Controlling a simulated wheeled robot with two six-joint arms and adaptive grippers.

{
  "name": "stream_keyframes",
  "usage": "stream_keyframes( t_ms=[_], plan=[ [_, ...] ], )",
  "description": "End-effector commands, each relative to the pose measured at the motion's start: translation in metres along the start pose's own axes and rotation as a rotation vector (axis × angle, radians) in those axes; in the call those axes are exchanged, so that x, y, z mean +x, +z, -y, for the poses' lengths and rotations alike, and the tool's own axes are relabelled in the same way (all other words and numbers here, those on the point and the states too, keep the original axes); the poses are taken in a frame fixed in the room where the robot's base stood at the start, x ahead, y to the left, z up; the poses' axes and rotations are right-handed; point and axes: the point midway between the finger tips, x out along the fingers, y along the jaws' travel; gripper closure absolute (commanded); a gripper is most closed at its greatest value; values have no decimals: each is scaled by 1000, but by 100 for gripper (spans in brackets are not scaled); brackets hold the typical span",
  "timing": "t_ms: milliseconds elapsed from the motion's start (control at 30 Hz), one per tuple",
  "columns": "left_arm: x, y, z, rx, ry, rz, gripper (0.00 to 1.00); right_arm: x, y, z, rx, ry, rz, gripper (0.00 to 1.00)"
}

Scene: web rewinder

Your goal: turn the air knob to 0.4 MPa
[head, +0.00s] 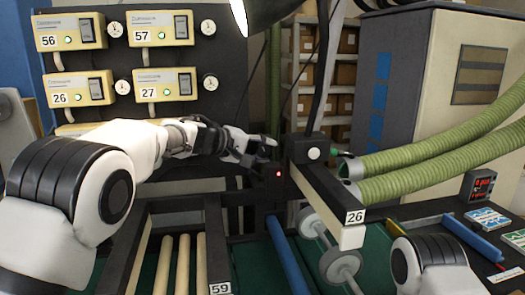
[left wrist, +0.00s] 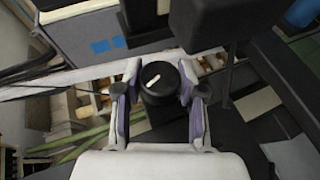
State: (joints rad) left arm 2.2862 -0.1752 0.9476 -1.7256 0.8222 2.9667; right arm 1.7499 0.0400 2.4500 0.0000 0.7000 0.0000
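A black round knob (left wrist: 158,88) with a white pointer line shows in the left wrist view. The line slants from lower left to upper right. My left gripper (left wrist: 160,72) has its two purple-padded fingers on either side of the knob. The fingers are apart, and whether they touch the knob cannot be told. In the head view my left gripper (head: 262,150) reaches in from the left, beside a black box with a small red light (head: 278,173). The knob is hard to make out there. My right gripper is out of view; only part of my right arm shows at the bottom right.
A black panel at the upper left holds several cream controller boxes (head: 69,31) with small round gauges (head: 210,83). A beam labelled 26 (head: 342,205) and thick green hoses (head: 440,150) stand right of the gripper. Rollers (head: 184,265) lie below. A red-digit display (head: 481,185) is far right.

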Motion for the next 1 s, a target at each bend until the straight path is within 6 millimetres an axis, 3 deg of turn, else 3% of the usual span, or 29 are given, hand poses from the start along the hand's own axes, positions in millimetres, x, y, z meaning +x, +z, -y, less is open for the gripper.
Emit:
stream_keyframes(
  t_ms=[67,367,467,800,1000],
  plan=[
    [1,1,1,-1,-1,2,36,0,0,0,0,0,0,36],
    [-1,0,0,-1,0,0,36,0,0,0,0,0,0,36],
    [-9,-1,0,-1,0,-1,36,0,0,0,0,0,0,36],
    [-89,0,0,-3,0,-1,36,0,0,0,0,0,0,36],
    [-116,0,0,-1,-1,2,36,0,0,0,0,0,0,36]
  ],
)
